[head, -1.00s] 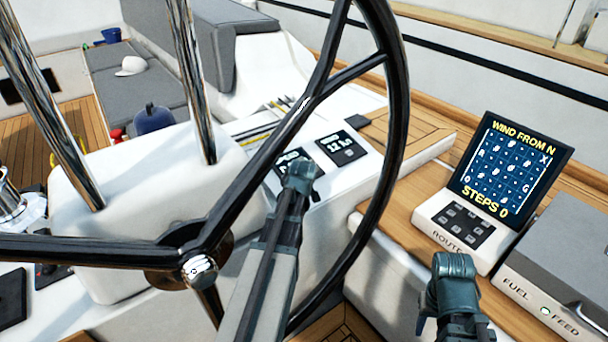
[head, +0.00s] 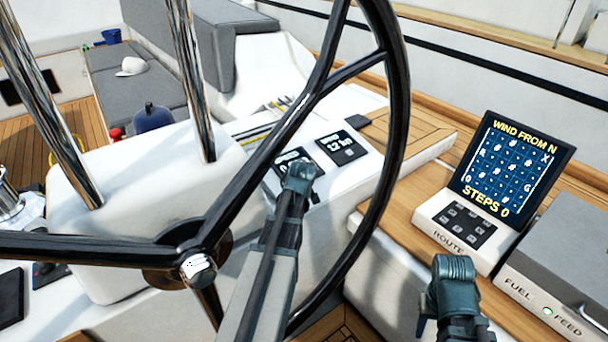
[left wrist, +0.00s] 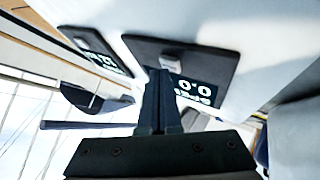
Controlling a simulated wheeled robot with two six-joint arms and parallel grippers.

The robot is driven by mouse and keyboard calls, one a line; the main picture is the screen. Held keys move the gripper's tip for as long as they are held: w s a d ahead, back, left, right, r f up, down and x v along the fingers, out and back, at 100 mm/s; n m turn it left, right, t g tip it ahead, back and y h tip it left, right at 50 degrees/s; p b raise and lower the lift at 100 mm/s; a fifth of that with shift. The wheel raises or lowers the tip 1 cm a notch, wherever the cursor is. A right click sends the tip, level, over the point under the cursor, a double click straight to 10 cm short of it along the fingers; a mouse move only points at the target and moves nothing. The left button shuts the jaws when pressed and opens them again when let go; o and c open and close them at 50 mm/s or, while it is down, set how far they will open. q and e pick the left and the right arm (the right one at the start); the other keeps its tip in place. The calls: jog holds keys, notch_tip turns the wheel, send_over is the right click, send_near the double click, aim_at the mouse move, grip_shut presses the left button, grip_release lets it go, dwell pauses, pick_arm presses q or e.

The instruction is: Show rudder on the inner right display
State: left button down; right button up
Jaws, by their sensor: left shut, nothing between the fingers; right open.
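Two dark displays sit side by side on the white console behind the wheel. The inner right display (head: 287,157) is partly hidden by my left gripper (head: 298,170). In the left wrist view the same display (left wrist: 205,50) reads 0.0, upside down, with a word like SPEED partly hidden. A small grey button (left wrist: 171,61) sits on its face. My left gripper (left wrist: 162,78) is shut and empty, its tips close to that button; I cannot tell whether they touch. The outer display (head: 342,148) reads about 12 kn. My right gripper (head: 454,268) is open, low at the right.
The black steering wheel (head: 392,130) stands around my left arm. A route panel (head: 465,222) with keys and a screen (head: 508,165) stands on the wooden ledge at the right, beside a grey fuel box (head: 565,260). Chrome posts (head: 190,80) rise at the left.

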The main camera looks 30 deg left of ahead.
pick_arm(q)
jog(key=shift+a+f+b, duration=0.1)
jog(key=shift+f+b, duration=0.25)
jog(key=shift+f, duration=0.05)
jog(key=shift+r, duration=0.15)
dwell(0.5)
jog(key=shift+d+r+p, duration=0.2)
jog(key=shift+r+p, duration=0.55)
jog(key=shift+p, duration=0.1)
jog(key=shift+r, duration=0.1)
jog(key=r+p, duration=0.3)
jog(key=d+r+p, duration=0.1)
jog(key=p, duration=0.1)
jog(key=shift+s+d+r, duration=0.1)
jog(key=shift+s+r, duration=0.2)
dwell(2.1)
